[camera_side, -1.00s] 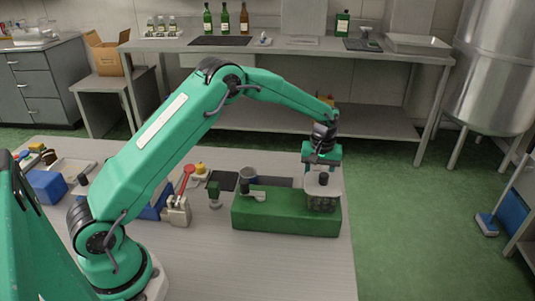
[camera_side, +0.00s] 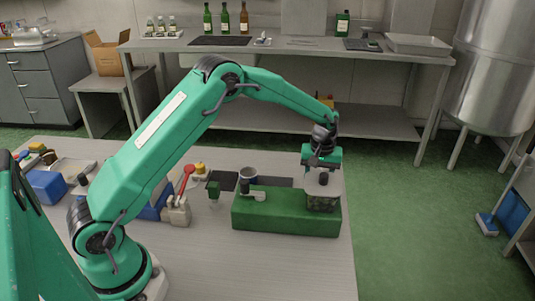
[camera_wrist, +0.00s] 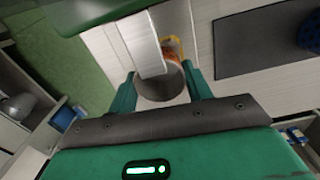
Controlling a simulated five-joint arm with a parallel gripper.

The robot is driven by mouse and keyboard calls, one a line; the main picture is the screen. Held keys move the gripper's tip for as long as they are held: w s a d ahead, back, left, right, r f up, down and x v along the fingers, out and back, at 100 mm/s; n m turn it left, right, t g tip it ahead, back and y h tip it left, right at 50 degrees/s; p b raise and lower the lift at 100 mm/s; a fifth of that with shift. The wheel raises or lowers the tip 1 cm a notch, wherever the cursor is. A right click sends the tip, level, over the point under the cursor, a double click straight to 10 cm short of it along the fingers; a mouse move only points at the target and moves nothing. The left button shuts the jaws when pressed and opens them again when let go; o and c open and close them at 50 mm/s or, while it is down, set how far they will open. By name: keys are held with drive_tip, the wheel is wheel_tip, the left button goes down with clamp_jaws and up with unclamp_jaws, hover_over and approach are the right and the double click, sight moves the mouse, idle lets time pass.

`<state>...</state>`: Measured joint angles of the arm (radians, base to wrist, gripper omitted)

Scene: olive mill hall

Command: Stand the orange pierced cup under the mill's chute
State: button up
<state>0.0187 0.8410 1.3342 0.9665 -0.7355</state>
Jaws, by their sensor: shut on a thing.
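A green-topped tool (camera_side: 213,190) and a red-handled thing (camera_side: 187,178) are left of the mill. The table's front right is clear; its right edge is close to the mill.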

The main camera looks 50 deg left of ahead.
idle(0.4)
drive_tip(key=o, duration=1.2)
wheel_tip(320, 180, up, 7)
drive_tip(key=shift+w+a+r, duration=0.2)
drive_tip(key=shift+w+a, duration=0.15)
drive_tip(key=shift+a, duration=0.05)
